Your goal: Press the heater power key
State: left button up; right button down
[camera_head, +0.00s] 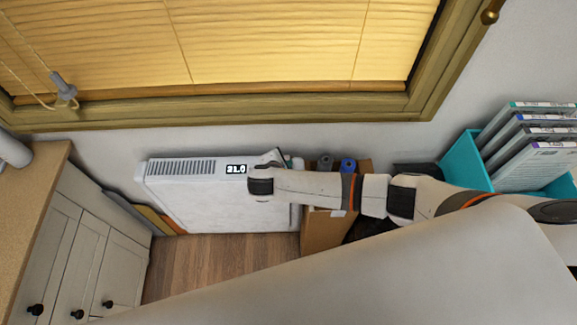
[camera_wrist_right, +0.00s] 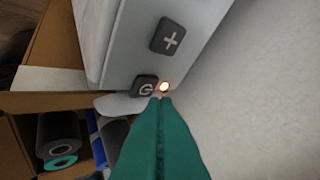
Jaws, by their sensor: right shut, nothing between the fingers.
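The white heater (camera_head: 205,195) stands against the wall below the window in the head view. Its display (camera_head: 236,169) reads 21.0. In the right wrist view the heater's grey power key (camera_wrist_right: 145,86) sits at the end of the panel, with a lit orange lamp (camera_wrist_right: 164,87) beside it and a plus key (camera_wrist_right: 167,36) further along. My right gripper (camera_wrist_right: 160,104) is shut and empty; its green fingertips are right at the power key's edge. I cannot tell whether they touch it. In the head view my right arm's wrist (camera_head: 262,182) hides part of the panel. My left gripper is out of view.
A cardboard box (camera_head: 318,232) with rolls stands right of the heater, under my right arm. A teal holder (camera_head: 466,163) with several cases is at the right. A cabinet (camera_head: 75,245) stands at the left. Wood floor (camera_head: 215,265) is clear before the heater.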

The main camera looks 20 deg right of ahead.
jog(key=shift+f, duration=0.35)
jog(key=shift+f, duration=0.15)
dwell(0.3)
jog(key=shift+r+p, duration=0.65)
jog(key=shift+p, duration=0.05)
jog(key=shift+r, duration=0.1)
notch_tip(320, 180, up, 6)
jog(key=p, duration=0.6)
dwell(0.3)
